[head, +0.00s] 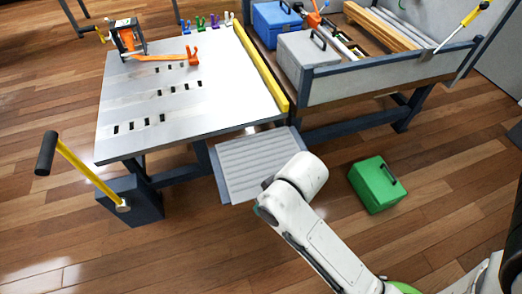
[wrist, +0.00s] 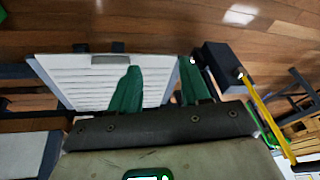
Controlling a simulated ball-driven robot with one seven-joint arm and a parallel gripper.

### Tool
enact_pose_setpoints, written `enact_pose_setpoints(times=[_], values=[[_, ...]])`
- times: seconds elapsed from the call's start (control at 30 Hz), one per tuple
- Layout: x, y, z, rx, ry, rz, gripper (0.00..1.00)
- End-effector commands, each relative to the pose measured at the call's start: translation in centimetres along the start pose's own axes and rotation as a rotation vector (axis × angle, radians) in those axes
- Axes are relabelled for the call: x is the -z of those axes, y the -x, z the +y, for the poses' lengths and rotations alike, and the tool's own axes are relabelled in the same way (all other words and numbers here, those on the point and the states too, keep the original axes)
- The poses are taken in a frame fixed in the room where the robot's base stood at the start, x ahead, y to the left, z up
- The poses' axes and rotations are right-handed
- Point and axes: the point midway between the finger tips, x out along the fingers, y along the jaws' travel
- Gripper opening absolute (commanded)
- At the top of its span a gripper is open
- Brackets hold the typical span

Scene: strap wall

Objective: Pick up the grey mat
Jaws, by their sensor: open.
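The grey mat (head: 250,165) is a pale, ribbed rectangular sheet beside the front edge of the metal-topped table in the head view. In the wrist view, the mat (wrist: 80,85) fills the left middle, with a small grey tab at its top edge. My gripper (wrist: 160,65) has two green fingers spread apart with nothing between them. The left finger overlaps the mat in the picture, and the right finger is near the mat's right edge. I cannot tell how far the fingers are from it. In the head view my arm hides the gripper and covers the mat's right corner.
The metal-topped table (head: 200,100) has slots, colored hooks and a yellow edge strip (head: 262,70). A yellow lever (head: 90,175) with a black grip stands at its front left. A green box (head: 376,186) sits on the floor at right. A grey box (head: 305,55) sits on the bench.

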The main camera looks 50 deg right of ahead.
Motion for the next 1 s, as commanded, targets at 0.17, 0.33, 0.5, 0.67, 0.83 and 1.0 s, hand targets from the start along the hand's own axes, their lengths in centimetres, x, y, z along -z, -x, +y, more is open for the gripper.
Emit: enact_pose_setpoints(times=[0.17,0.33,0.5,0.67,0.83,1.0], values=[[4.0,3.1,1.2,0.033,-0.365,-0.025,0.47],[5.4,1.3,4.3,0.052,-0.843,-0.112,0.47],[6.0,-0.4,8.6,0.046,-1.350,-0.223,0.47],[5.9,-1.0,12.2,0.022,-1.723,-0.315,0.47],[5.7,-1.2,13.9,0.004,-1.913,-0.365,0.47],[5.2,-3.0,13.7,-0.001,-1.943,-0.377,0.47]])
